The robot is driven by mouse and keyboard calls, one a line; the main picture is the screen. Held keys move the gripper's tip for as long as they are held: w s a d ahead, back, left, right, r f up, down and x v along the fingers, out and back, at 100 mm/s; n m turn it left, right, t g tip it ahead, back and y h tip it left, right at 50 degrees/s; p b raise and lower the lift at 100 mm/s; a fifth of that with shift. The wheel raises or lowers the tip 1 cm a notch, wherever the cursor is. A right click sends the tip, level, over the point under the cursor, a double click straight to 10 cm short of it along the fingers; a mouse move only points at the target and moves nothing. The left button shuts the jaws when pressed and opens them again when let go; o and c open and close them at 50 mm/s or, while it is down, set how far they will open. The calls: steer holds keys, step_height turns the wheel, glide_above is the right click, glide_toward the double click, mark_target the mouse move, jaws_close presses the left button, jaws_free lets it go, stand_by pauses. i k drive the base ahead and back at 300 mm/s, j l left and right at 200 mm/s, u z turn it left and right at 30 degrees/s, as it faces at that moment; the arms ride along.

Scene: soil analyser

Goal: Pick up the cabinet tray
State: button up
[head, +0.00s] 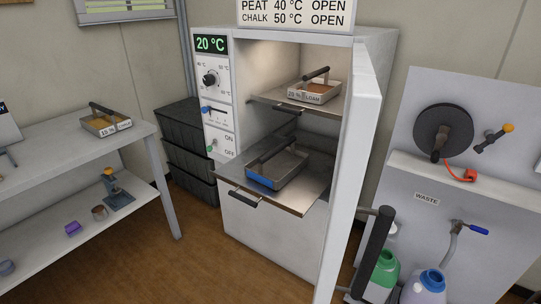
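The white cabinet (265,225) stands in the middle with its door (350,180) swung open to the right. A metal tray (284,167) with a dark handle bar across it and a blue front edge rests on the lower shelf (308,195), which juts forward out of the cabinet. A second, smaller tray (300,96) with a dark handle, brown contents and a label that seems to end in LOAM sits on the upper shelf (267,99) inside. My gripper is not in view.
A table (60,158) at left holds another handled tray (107,128), with small items on its lower level. Black crates (186,160) stand beside the cabinet. At right are a bench with a WASTE label (427,199) and bottles (384,268). The floor (190,255) in front is clear.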

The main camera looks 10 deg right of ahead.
mark_target(273, 169)
steer(key=i+j, duration=0.1)
steer(key=i+j+u, duration=0.2)
steer(key=u, duration=0.25)
steer(key=i+j+u, duration=0.15)
steer(key=u, duration=0.25)
steer(key=i+u, duration=0.15)
steer(key=u, duration=0.25)
steer(key=i+j+u, duration=0.1)
steer(key=u, duration=0.35)
steer(key=i+j, duration=0.15)
steer(key=i, duration=0.5)
steer(key=i+z, duration=0.1)
steer(key=z, duration=0.3)
steer(key=i+z, duration=0.15)
steer(key=z, duration=0.25)
steer(key=i+z, duration=0.1)
steer(key=z, duration=0.3)
steer(key=i+z, duration=0.25)
steer(key=z, duration=0.25)
steer(key=i+z, duration=0.2)
steer(key=z, duration=0.25)
steer(key=i+j+z, duration=0.1)
steer(key=i+z, duration=0.15)
steer(key=z, duration=0.25)
